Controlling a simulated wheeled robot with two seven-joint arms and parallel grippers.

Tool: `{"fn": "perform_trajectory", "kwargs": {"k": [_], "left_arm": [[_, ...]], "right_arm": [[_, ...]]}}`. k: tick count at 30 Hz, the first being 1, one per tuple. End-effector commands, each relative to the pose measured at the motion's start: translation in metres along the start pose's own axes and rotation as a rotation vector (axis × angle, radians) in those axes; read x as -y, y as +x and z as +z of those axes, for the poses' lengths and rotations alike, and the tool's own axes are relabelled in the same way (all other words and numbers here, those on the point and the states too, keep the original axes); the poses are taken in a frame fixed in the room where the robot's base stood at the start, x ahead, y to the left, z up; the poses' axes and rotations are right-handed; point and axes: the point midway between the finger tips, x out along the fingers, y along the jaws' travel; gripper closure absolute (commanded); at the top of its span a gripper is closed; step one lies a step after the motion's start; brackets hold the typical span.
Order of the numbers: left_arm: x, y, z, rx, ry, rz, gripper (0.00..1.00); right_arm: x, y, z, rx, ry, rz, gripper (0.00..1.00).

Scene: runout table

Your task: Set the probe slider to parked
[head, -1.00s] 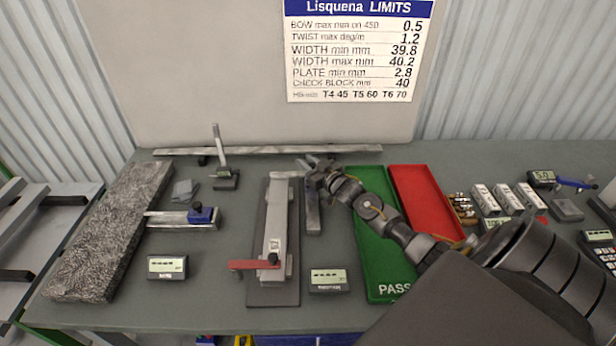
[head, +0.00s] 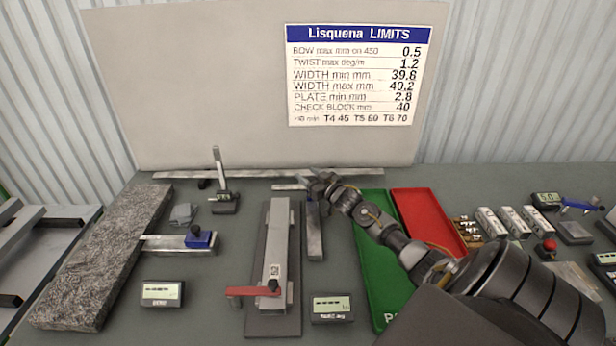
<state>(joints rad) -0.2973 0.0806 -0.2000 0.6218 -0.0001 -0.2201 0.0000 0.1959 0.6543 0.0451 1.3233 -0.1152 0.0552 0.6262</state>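A blue block with a black knob (head: 200,237) sits at the right end of a short metal rail (head: 160,243), left of centre; it looks like the probe slider, though no label shows. The rail's left end meets the speckled stone slab (head: 92,262). My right gripper (head: 314,184) is far to the right of it, at the far end of a grey metal bar (head: 314,235). Its fingers are small and partly hidden, so I cannot tell whether they are open or grip the bar. My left gripper is out of view.
A fixture with a red lever (head: 252,291) stands in the middle. Small displays (head: 162,293) (head: 332,308) sit near the front. An upright gauge (head: 222,185) stands behind the blue block. Green (head: 376,275) and red (head: 425,215) trays lie right, partly under my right arm.

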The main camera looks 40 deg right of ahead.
Motion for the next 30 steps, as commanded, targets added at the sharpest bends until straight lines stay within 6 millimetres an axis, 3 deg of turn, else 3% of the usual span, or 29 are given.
{"fn": "perform_trajectory", "kwargs": {"k": [7,15,21,30], "left_arm": [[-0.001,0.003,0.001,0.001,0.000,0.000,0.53],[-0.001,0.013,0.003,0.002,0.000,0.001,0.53],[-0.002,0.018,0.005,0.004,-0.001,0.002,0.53],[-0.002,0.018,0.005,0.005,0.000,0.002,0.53]], "right_arm": [[0.001,-0.009,0.003,0.001,0.000,-0.002,0.52],[0.001,-0.050,0.004,0.003,0.000,-0.002,0.52],[0.000,-0.070,0.002,0.001,0.000,-0.001,0.52],[0.000,-0.074,0.001,0.001,0.001,-0.001,0.52]]}}
